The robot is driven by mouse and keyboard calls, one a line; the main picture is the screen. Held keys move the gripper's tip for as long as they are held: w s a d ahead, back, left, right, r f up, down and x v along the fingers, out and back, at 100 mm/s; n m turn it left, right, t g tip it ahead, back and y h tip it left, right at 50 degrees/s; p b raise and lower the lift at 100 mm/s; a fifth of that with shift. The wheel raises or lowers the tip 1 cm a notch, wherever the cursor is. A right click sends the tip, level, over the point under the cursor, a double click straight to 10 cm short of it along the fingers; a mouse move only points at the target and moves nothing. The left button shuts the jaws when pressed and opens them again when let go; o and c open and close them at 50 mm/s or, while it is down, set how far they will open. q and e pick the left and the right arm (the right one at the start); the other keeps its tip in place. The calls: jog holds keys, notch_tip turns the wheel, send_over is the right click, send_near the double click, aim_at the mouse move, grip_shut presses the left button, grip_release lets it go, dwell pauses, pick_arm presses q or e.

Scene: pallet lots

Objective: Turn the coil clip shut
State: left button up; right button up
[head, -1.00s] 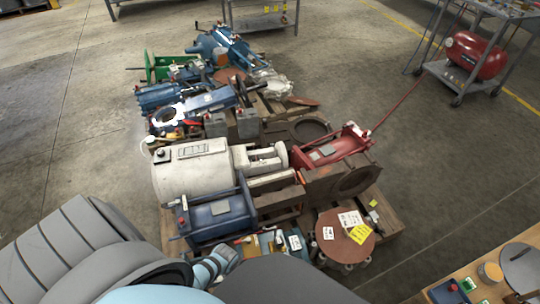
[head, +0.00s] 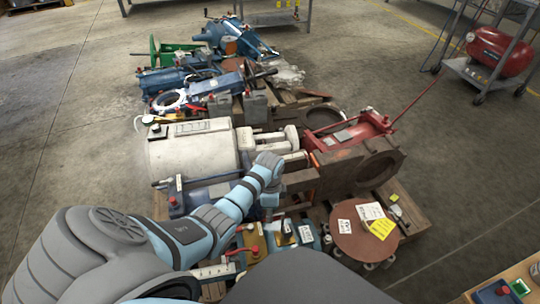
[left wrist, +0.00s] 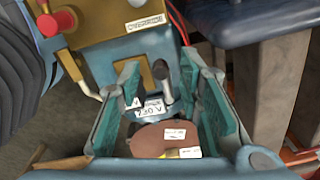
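I cannot tell for sure which part is the coil clip. A small dark upright lever (left wrist: 165,80) stands on a yellow and blue-grey box (left wrist: 120,60) in the left wrist view. White labels lie near its foot. A red knob (left wrist: 50,22) shows at the upper left. My left gripper (left wrist: 160,68) is open, its two teal fingers on either side of the lever, with no clear contact. In the head view my left gripper (head: 270,198) is above the small boxes; a yellow box with a red button (head: 252,238) and a dark-topped blue box (head: 284,233) show there. My right gripper is out of view.
A rust-brown disc (head: 362,238) with white and yellow tags is close to the right. A white motor (head: 190,150), a brown casting (head: 345,170) and a red jack (head: 350,135) crowd the pallet. Open floor lies left; a cart with a red compressor (head: 498,52) stands back right.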

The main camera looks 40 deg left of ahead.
pick_arm(q)
jog(key=shift+f, duration=0.2)
jog(key=shift+c, duration=0.6)
grip_shut()
jog(key=shift+r, duration=0.1)
